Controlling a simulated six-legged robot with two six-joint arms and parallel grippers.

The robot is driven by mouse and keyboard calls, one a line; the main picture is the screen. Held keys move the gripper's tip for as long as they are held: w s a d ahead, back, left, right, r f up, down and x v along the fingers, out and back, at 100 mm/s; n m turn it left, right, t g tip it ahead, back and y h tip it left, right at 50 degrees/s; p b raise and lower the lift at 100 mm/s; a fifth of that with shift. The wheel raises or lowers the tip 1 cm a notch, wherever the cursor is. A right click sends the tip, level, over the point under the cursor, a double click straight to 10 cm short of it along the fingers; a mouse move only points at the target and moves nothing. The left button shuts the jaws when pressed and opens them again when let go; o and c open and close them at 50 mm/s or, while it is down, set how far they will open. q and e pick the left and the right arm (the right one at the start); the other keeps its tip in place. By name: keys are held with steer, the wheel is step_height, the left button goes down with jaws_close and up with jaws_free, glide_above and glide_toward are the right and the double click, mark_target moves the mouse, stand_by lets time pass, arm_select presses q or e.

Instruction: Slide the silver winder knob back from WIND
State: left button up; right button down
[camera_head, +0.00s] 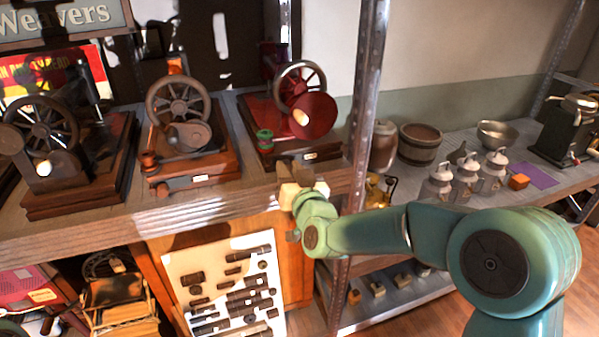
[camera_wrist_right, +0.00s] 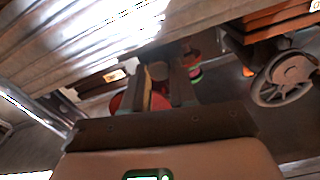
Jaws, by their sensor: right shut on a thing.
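A red winder (camera_head: 314,113) with a spoked wheel and green spool stands on a wooden base at the shelf's right end. My right gripper (camera_head: 302,180) is at the front of that base, reaching in from the right. In the right wrist view, the two dark fingers (camera_wrist_right: 163,88) are shut on a small greyish knob-like thing (camera_wrist_right: 158,70), mostly hidden between them. I cannot read a WIND mark, nor tell the knob's position along its travel. The head view also shows a middle winder (camera_head: 178,100) and a dark left winder (camera_head: 42,130). My left gripper is not in view.
A metal upright post (camera_head: 366,80) stands just right of the red winder, close to my right arm. Beyond it, a shelf holds a wooden bucket (camera_head: 420,145), several white-topped jars (camera_head: 466,172) and a metal bowl (camera_head: 497,134). A parts board (camera_head: 225,285) leans below the winders.

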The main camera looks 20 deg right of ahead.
steer(key=shift+a, duration=0.8)
steer(key=c, duration=1.3)
jaws_free()
steer(key=shift+a, duration=0.1)
steer(key=o, duration=0.4)
steer(key=shift+a, duration=0.1)
arm_select(q)
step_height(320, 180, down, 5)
steer(key=b, duration=0.4)
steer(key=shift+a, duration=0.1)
arm_select(e)
steer(key=s, duration=1.6)
steer(key=shift+s+d, duration=0.15)
steer(key=shift+d, duration=0.2)
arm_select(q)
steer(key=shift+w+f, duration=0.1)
arm_select(e)
steer(key=shift+f, duration=0.1)
